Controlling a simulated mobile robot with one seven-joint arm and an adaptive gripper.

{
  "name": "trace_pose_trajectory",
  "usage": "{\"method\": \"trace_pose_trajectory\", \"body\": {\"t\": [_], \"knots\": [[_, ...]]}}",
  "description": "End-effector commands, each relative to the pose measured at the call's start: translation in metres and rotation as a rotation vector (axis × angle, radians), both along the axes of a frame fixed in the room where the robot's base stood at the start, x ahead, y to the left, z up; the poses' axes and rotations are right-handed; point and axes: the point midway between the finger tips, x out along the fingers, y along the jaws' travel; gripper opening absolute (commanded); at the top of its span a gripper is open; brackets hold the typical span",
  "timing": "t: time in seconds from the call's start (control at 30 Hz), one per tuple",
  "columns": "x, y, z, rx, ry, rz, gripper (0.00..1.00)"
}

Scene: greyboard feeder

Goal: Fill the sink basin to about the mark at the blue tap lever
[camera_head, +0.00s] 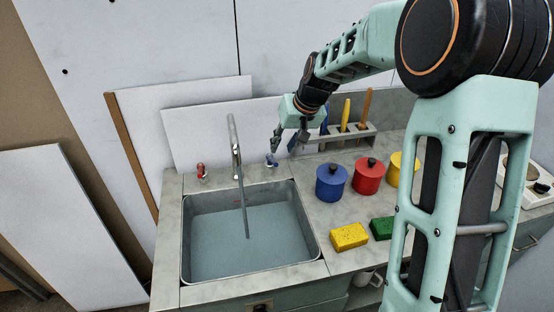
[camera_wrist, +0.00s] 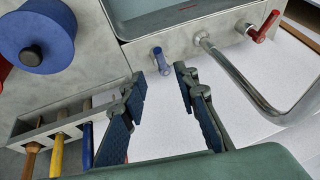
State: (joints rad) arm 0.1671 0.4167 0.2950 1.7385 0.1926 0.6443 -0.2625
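The sink basin (camera_head: 190,250) holds blue-grey water (camera_head: 235,245) well below its rim. A thin grey stream (camera_head: 245,215) appears to run from the metal tap (camera_head: 232,135) into it. The blue tap lever (camera_head: 271,160) stands on the counter behind the basin, right of the tap; it also shows in the wrist view (camera_wrist: 161,62). My gripper (camera_head: 288,141) is open and empty above and beside the blue lever. In the wrist view my gripper (camera_wrist: 158,82) has its fingertips spread on either side, with the lever just beyond them, seemingly untouched.
A red tap lever (camera_head: 202,172) stands left of the tap. Blue (camera_head: 331,184), red (camera_head: 368,177) and yellow (camera_head: 394,170) pots, and yellow (camera_head: 349,237) and green (camera_head: 383,228) sponges, sit right of the basin. A utensil holder (camera_head: 350,136) stands close to my gripper.

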Motion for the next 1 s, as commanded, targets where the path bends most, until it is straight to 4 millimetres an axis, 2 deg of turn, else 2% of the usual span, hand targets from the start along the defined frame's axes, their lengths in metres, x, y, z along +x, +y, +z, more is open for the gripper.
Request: {"method": "trace_pose_trajectory", "body": {"t": [0.3,0.5,0.9,1.0], "knots": [[0.018,0.016,-0.054,0.001,0.007,0.000,0.28],[0.027,0.021,-0.075,0.000,0.003,-0.001,0.28],[0.030,0.023,-0.083,-0.001,0.002,-0.001,0.28],[0.030,0.023,-0.083,-0.001,0.002,-0.002,0.19]]}}
